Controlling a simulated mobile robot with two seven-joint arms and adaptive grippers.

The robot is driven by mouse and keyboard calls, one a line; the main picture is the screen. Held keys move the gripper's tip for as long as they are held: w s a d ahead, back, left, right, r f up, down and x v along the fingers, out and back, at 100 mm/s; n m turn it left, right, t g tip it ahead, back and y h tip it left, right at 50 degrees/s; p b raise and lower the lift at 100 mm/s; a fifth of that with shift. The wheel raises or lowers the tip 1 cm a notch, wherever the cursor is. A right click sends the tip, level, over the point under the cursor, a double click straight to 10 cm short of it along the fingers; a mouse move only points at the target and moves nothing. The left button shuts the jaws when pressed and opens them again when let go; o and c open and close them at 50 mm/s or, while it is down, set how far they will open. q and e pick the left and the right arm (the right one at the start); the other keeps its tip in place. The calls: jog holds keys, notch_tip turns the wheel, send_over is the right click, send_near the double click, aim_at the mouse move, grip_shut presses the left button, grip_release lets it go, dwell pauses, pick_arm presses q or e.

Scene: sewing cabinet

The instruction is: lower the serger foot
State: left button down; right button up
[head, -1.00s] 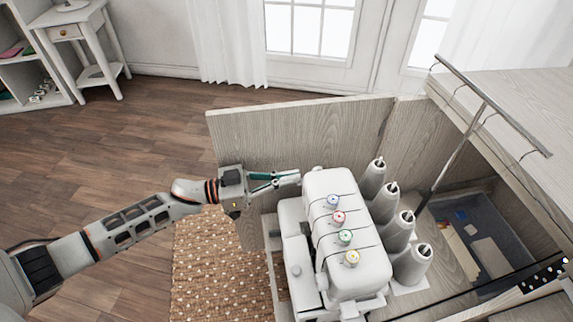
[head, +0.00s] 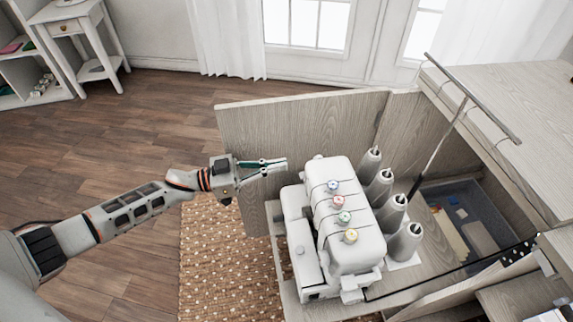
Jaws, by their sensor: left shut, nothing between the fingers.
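The white serger (head: 343,215) stands on the cabinet's wooden shelf, with several coloured tension dials along its top and several grey thread cones (head: 391,211) on its right. The serger's foot and its lever are not discernible from this angle. My left gripper (head: 276,164) is shut and empty. It points right, just left of the serger's far end, in front of the wooden panel. A gap shows between the fingertips and the serger. My right gripper is not in view.
A tall wooden cabinet panel (head: 298,135) stands behind the serger. A thread stand pole (head: 441,148) rises on the right beside an open grey bin (head: 467,218). A woven rug (head: 222,260) lies on the floor at left, where there is free room.

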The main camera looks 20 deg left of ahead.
pick_arm(q)
jog(key=s+a+f, duration=0.3)
jog(key=a+f, duration=0.1)
jog(key=f, duration=0.1)
jog(key=shift+a+f+b, duration=0.15)
jog(key=shift+a+b, duration=0.05)
jog(key=shift+b, duration=0.1)
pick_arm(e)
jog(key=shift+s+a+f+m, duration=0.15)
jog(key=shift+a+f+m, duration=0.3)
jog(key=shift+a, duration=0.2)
